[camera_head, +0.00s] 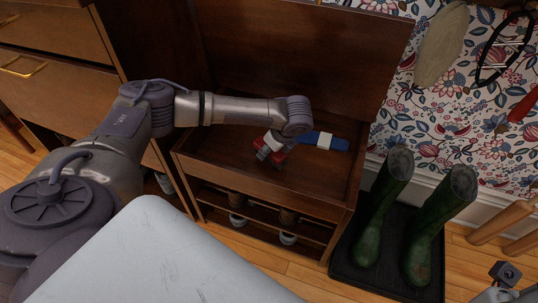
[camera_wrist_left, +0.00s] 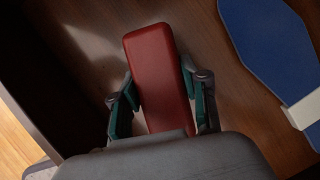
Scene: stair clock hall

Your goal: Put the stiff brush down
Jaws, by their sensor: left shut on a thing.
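The stiff brush appears as a red oblong block (camera_wrist_left: 160,75), with its bristles not visible. In the head view, the red block (camera_head: 268,157) shows partly below my left wrist, inside the open compartment of a dark wooden bench (camera_head: 240,174). My left gripper (camera_wrist_left: 163,98) is shut on it, with one finger on each side. The block is over or on the compartment floor; I cannot tell whether it touches. Of my right arm, only a small part shows at the lower right of the head view; its jaws are out of view.
A blue flat item with a white band (camera_head: 325,141) lies in the compartment right of the red block. The raised lid (camera_head: 310,55) stands behind. Green boots (camera_head: 383,210) stand on a dark tray (camera_head: 375,275) at right. Bare compartment floor (camera_head: 225,150) shows at left.

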